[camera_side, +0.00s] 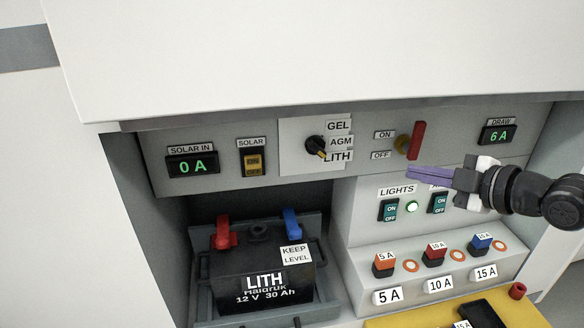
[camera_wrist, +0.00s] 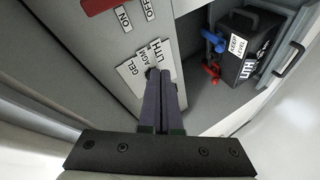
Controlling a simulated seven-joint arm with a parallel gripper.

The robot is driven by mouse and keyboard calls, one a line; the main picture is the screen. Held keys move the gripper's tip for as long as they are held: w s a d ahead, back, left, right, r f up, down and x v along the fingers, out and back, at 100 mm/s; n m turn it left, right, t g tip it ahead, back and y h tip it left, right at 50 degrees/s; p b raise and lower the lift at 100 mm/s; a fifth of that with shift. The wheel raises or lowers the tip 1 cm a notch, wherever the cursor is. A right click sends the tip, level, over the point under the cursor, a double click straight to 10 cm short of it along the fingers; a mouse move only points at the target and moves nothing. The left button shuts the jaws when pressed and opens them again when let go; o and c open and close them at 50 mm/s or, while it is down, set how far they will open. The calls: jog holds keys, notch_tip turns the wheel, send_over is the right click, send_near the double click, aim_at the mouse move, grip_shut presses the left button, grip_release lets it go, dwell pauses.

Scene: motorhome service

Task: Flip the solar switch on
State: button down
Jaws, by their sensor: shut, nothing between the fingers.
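The solar switch (camera_side: 253,163) is a yellow rocker in a dark frame under a SOLAR label, on the upper grey panel in the side view. I cannot tell its position for sure. The SOLAR IN display (camera_side: 193,164) left of it reads 0 A. My gripper (camera_side: 412,173) is shut and empty, in front of the panel, well right of the solar switch and just below the red lever. In the wrist view its fingers (camera_wrist: 157,75) are together and point toward the selector knob area. The solar switch is not visible in the wrist view.
A selector knob (camera_side: 316,146) with GEL, AGM and LITH labels and a red lever (camera_side: 416,141) sit between the switch and my gripper. Below are a battery (camera_side: 262,280), LIGHTS switch (camera_side: 389,209) and several fuses. The DRAW display (camera_side: 498,135) reads 6 A.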

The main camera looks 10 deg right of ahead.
jog(key=a+f+n+y, duration=0.2)
jog(key=a+n+y, duration=0.2)
jog(key=a, duration=0.5)
jog(key=w+a+f+n+y, duration=0.1)
jog(key=a+f+n+y, duration=0.2)
jog(key=a+n, duration=0.4)
jog(key=a+y, duration=0.1)
jog(key=a, duration=0.1)
jog(key=shift+w+a+f+n+t+y, duration=0.15)
jog(key=shift+a+f+n+t+y, duration=0.15)
jog(key=shift+a+f+n, duration=0.1)
send_near(247, 160)
jog(key=s+a+f+x, duration=0.1)
jog(key=x, duration=0.4)
jog(key=shift+w+d+r, duration=0.25)
jog(key=shift+w+r, duration=0.25)
jog(key=shift+w, duration=0.2)
